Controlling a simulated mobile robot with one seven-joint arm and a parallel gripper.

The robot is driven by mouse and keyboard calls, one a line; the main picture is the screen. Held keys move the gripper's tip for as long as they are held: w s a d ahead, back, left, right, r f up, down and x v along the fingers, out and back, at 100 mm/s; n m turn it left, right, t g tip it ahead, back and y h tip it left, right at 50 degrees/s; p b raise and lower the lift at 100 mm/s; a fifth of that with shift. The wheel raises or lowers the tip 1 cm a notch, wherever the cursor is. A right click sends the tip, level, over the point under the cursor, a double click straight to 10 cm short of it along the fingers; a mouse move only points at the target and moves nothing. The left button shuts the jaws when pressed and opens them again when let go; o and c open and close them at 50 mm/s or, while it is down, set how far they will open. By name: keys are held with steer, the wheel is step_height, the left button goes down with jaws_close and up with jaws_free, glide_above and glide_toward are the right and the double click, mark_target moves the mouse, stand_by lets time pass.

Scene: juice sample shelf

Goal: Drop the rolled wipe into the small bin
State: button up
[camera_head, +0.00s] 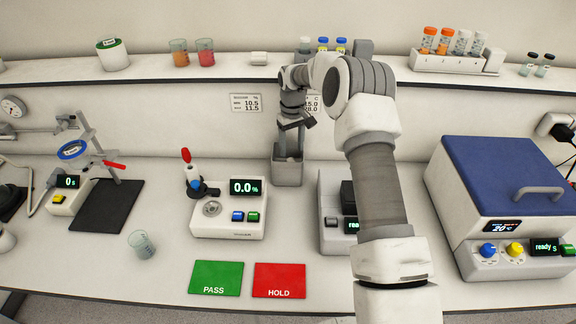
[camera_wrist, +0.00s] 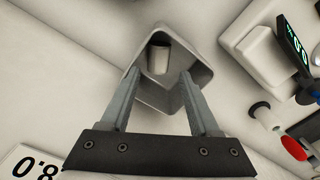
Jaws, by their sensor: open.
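The small bin (camera_head: 287,175) is a grey open-topped box standing on the bench against the back wall. In the wrist view the bin (camera_wrist: 205,72) shows its open mouth. The rolled wipe (camera_wrist: 158,58), a pale short cylinder, lies inside the bin, between and beyond the fingertips, apart from both fingers. My gripper (camera_head: 289,153) points down over the bin's mouth. In the wrist view my gripper (camera_wrist: 160,76) is open and empty, its fingertips at the bin opening. The wipe is hidden by the bin wall in the head view.
A white meter (camera_head: 228,217) reading 0.0% stands left of the bin, and another device (camera_head: 332,240) stands to the right, partly behind my arm. A shelf (camera_head: 220,77) with bottles runs above. Green (camera_head: 216,278) and red (camera_head: 279,280) mats lie in front.

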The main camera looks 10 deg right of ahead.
steer(key=shift+w+d+r, duration=0.1)
steer(key=shift+d+r, duration=0.05)
steer(key=shift+d, duration=0.15)
steer(key=shift+r, duration=0.3)
step_height(320, 180, up, 17)
steer(key=b, duration=0.1)
steer(key=shift+a+f, duration=0.2)
steer(key=shift+a, duration=0.1)
